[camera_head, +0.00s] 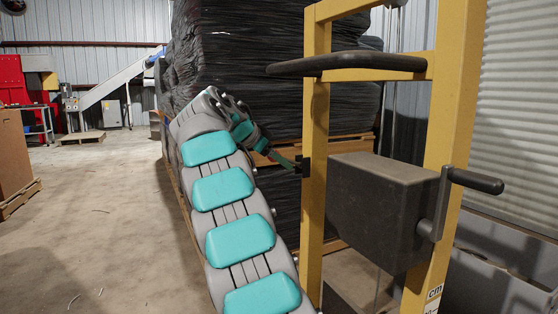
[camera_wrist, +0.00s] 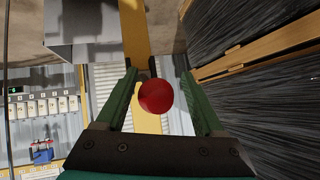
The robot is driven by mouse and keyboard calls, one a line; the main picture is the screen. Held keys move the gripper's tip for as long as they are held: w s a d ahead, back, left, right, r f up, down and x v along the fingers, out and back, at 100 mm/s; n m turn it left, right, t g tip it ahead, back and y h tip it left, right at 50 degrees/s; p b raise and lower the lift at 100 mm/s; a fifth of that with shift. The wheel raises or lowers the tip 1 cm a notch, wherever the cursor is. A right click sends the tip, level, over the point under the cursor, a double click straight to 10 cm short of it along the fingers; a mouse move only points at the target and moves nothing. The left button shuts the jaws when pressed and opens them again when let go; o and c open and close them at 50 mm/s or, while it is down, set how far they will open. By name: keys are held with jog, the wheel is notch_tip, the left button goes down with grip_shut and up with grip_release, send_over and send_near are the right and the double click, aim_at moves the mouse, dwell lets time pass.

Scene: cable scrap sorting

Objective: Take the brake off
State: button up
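A round red knob (camera_wrist: 155,96) shows in the wrist view, in front of a yellow post (camera_wrist: 134,30). A dark part (camera_wrist: 145,70) shows just behind the knob. My gripper (camera_wrist: 159,78) is open, with one green finger on each side of the knob and a visible gap to both. I cannot tell how deep the knob sits between the fingers. In the head view my gripper (camera_head: 295,166) is close to the left yellow post (camera_head: 315,200), by a small dark bracket (camera_head: 305,167). The red knob cannot be made out there.
The yellow frame carries a black top bar (camera_head: 350,63), a dark box (camera_head: 375,205) and a crank handle (camera_head: 475,181). Black-wrapped stacks (camera_head: 245,60) on wooden pallets stand close behind my arm. The floor (camera_head: 90,220) at the left is mostly open.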

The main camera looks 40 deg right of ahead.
jog(key=shift+o, duration=0.3)
jog(key=shift+d, duration=0.1)
jog(key=shift+s, duration=0.1)
jog(key=p+v, duration=0.1)
jog(key=v, duration=0.6)
jog(key=shift+a+r, duration=0.2)
jog(key=shift+a, duration=0.1)
jog(key=shift+c, duration=0.4)
